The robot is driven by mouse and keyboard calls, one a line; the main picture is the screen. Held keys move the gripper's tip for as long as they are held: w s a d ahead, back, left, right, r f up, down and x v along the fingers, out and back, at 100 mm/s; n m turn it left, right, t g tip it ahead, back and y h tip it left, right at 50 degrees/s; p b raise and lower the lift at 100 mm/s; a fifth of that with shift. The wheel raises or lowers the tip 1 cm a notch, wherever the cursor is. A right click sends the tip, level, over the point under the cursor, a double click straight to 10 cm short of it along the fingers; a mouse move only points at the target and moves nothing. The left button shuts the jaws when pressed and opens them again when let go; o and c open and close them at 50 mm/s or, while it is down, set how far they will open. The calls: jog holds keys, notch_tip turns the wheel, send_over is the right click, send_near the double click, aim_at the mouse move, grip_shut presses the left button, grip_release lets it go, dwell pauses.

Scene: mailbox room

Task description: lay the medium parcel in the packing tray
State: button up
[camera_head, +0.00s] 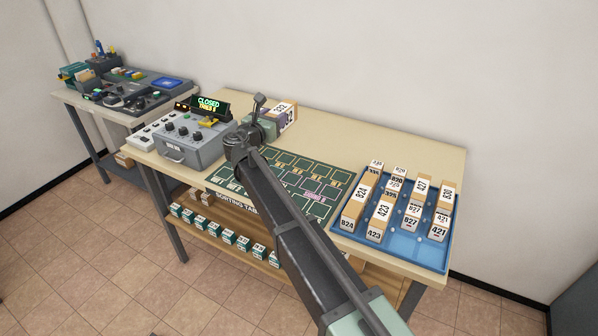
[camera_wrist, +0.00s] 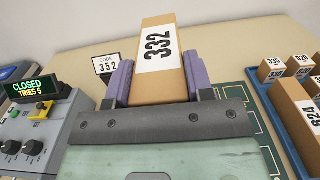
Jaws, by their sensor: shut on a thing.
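A brown cardboard parcel labelled 332 (camera_wrist: 157,65) is between the purple fingers of my gripper (camera_wrist: 158,85), which are shut on its sides. In the head view the parcel (camera_head: 287,112) is at the back of the table, partly hidden by my gripper (camera_head: 272,124). Whether it touches the table I cannot tell. A blue tray (camera_head: 403,246) is at the right end of the table and holds several labelled parcels in rows of differing sizes. Its front strip and the gaps between rows are bare. The tray's edge (camera_wrist: 271,118) also shows at the right of the wrist view.
A green sorting mat (camera_head: 318,178) lies between parcel and tray. A grey control box (camera_head: 190,146) with a display reading CLOSED, TRIES 5 (camera_wrist: 37,88) stands left. The table's back right is clear.

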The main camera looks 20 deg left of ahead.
jog(key=f+b, duration=1)
jog(key=f, duration=0.1)
jog(key=a+f+b, duration=0.1)
jog(key=f+b, duration=0.4)
jog(key=shift+f+b, duration=0.15)
jog(key=shift+b, duration=0.25)
notch_tip(320, 180, down, 4)
jog(key=b, duration=0.4)
jog(key=shift+f, duration=0.2)
jog(key=shift+r, duration=0.3)
jog(key=shift+f, duration=0.2)
jog(key=o, duration=1.1)
jog(key=shift+c, duration=0.2)
jog(key=shift+r, duration=0.3)
jog(key=v, duration=1.2)
jog(key=shift+d, duration=0.15)
jog(key=shift+o, duration=0.4)
